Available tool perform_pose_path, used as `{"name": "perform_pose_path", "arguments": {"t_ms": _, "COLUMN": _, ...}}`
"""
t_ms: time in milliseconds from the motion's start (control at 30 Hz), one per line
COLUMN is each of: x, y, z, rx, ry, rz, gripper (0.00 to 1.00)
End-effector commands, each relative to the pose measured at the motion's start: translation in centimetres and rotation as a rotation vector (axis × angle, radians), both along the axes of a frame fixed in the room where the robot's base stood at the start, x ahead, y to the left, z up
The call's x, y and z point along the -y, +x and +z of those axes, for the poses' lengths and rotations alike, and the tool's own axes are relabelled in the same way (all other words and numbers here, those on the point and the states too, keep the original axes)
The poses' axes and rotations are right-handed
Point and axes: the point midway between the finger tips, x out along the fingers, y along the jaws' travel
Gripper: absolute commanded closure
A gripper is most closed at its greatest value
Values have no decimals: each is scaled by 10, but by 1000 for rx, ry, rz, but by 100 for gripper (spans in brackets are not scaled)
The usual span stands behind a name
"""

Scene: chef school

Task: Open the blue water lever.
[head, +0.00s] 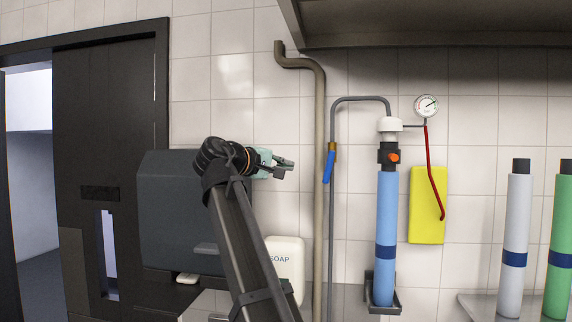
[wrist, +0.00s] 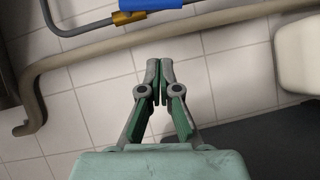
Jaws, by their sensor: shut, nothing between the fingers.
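The blue water lever (head: 328,166) hangs down along a thin grey pipe, just below a brass fitting (head: 332,147), in the head view. In the wrist view part of the blue lever (wrist: 150,3) shows at the top edge beside the brass fitting (wrist: 128,17). My gripper (head: 288,166) is left of the lever in the head view, apart from it. In the wrist view my gripper (wrist: 160,68) has its fingertips together with nothing between them. The far end of the lever is cut off in the wrist view.
A thick beige pipe (head: 319,110) runs up the wall between my gripper and the lever. A soap dispenser (head: 285,262) is below my gripper. A blue cylinder (head: 386,230) with a gauge (head: 426,106) and a red hose (head: 430,155) stands to the right. A dark shelf (head: 430,25) is overhead.

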Motion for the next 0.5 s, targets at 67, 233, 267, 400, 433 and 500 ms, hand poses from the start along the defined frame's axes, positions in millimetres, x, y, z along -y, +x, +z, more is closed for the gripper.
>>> {"name": "perform_pose_path", "arguments": {"t_ms": 67, "x": 13, "y": 10, "z": 2, "rx": -1, "ry": 0, "rz": -3, "gripper": 100}}
{"name": "perform_pose_path", "arguments": {"t_ms": 233, "x": 38, "y": 33, "z": -2, "rx": -1, "ry": 1, "rz": -3, "gripper": 100}}
{"name": "perform_pose_path", "arguments": {"t_ms": 267, "x": 42, "y": 37, "z": -3, "rx": 0, "ry": 0, "rz": -2, "gripper": 100}}
{"name": "perform_pose_path", "arguments": {"t_ms": 400, "x": 62, "y": 47, "z": -7, "rx": -1, "ry": 1, "rz": -2, "gripper": 100}}
{"name": "perform_pose_path", "arguments": {"t_ms": 433, "x": 67, "y": 46, "z": -9, "rx": 0, "ry": 1, "rz": -1, "gripper": 100}}
{"name": "perform_pose_path", "arguments": {"t_ms": 500, "x": 76, "y": 45, "z": -11, "rx": 0, "ry": 1, "rz": -1, "gripper": 100}}
